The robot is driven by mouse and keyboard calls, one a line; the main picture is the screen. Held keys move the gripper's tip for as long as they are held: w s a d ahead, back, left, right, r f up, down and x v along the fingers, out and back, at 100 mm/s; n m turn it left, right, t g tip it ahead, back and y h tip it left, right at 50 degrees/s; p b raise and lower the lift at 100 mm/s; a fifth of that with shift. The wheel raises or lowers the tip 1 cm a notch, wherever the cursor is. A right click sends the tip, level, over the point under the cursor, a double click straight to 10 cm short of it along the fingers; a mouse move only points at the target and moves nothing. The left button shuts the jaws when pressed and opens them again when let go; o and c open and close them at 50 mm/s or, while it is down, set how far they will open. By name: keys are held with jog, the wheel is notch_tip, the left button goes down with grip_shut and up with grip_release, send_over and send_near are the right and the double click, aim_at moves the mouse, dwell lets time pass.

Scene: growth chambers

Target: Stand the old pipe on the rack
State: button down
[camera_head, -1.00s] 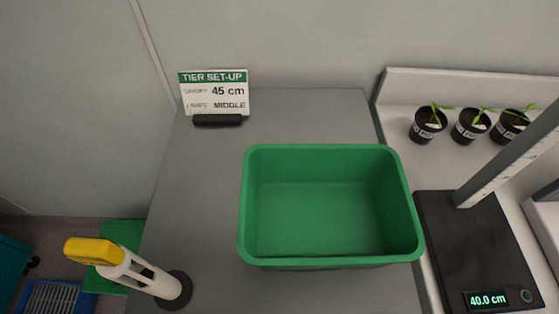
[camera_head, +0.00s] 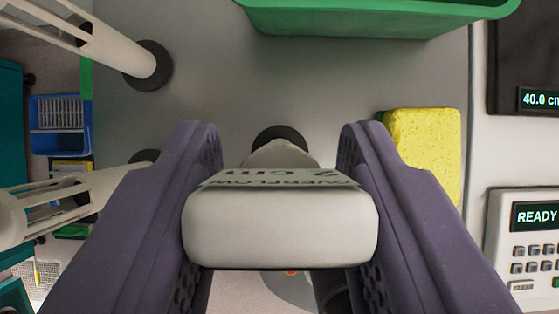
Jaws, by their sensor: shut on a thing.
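My gripper (camera_head: 280,150) is shut on the white head of a pipe (camera_head: 280,228), with one purple finger on each side. The head's label reads OVERFLOW and a partly cut-off "2 cm". The pipe runs down from the head, away from me, toward a black round foot (camera_head: 279,135) on the grey bench top (camera_head: 300,85). I cannot tell whether this is the old pipe, or whether it still touches its foot. No rack can be made out for certain.
Two other white slotted pipes, an upper one (camera_head: 125,55) and a lower one (camera_head: 100,185), stand on black feet at the left. A yellow sponge (camera_head: 425,140) lies close right of my gripper. A green tub (camera_head: 380,20) is behind. A keypad device (camera_head: 530,240) reads READY.

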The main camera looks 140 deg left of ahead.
notch_tip(320, 180, down, 2)
jog(key=shift+w, duration=0.1)
jog(key=shift+r, duration=0.1)
jog(key=c, duration=0.7)
grip_release()
jog(key=shift+o, duration=0.2)
